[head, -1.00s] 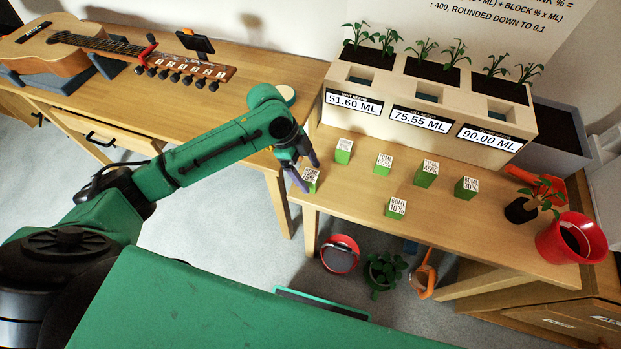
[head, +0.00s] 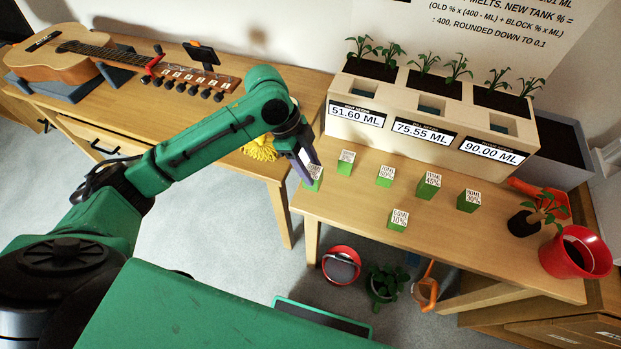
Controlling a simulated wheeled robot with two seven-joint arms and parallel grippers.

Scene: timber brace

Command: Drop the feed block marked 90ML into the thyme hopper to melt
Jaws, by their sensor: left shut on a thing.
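My left gripper (head: 305,168) is shut on a green feed block (head: 315,181) with a white label, at the table's left end. Its fingers cover part of the label, so I cannot read it fully; I cannot tell whether the block touches the table. Several other green blocks stand on the table, including one (head: 345,164), another (head: 385,177) and a taller one (head: 428,187). The cream planter (head: 400,152) behind them has three hopper openings and displays reading 51.60 ML, 75.55 ML and 90.00 ML. The plant names above are too small to read. My right gripper is out of view.
A dark seedling pot (head: 521,225) and a red pot (head: 566,256) stand at the table's right. A guitar (head: 60,62) and yellow cloth (head: 260,150) are on the left bench. A gap separates bench and table. Wall text shows a melting formula.

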